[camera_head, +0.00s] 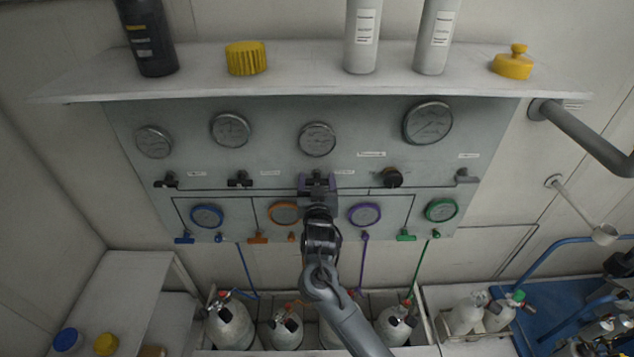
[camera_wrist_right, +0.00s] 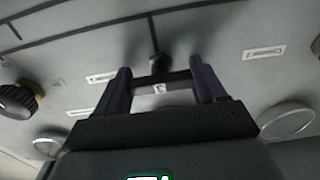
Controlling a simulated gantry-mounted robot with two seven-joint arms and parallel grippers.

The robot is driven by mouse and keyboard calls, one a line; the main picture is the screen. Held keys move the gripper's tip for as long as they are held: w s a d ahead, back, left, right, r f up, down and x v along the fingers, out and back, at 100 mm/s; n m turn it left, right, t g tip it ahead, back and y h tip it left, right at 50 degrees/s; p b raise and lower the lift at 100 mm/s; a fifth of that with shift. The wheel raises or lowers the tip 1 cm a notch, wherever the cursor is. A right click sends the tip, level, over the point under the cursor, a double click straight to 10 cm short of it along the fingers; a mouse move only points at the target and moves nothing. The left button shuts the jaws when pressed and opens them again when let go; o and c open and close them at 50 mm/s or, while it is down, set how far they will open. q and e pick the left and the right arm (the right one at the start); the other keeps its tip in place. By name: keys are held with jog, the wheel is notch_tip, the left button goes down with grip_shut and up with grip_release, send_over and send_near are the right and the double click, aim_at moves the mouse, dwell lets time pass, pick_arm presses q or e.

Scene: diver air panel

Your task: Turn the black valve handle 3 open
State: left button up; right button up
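The black valve handle 3 (camera_wrist_right: 160,87) is a short dark bar with a white number tag, on a stem on the grey panel. In the right wrist view it lies crosswise between my right gripper's two fingers (camera_wrist_right: 162,82). The fingers stand wide apart, one at each end of the bar; whether they touch the ends I cannot tell. In the head view my right gripper (camera_head: 318,184) is at the panel's middle and mostly hides this handle. My left gripper is not in view.
Two similar black handles (camera_head: 240,180) (camera_head: 166,181) sit left along the pipe line. A round black knob (camera_head: 393,178) and a grey handle (camera_head: 465,176) sit right. Gauges (camera_head: 317,139) are above. A shelf (camera_head: 300,82) with bottles overhangs the panel; cylinders (camera_head: 230,325) stand below.

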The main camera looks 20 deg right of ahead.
jog(key=c, duration=0.4)
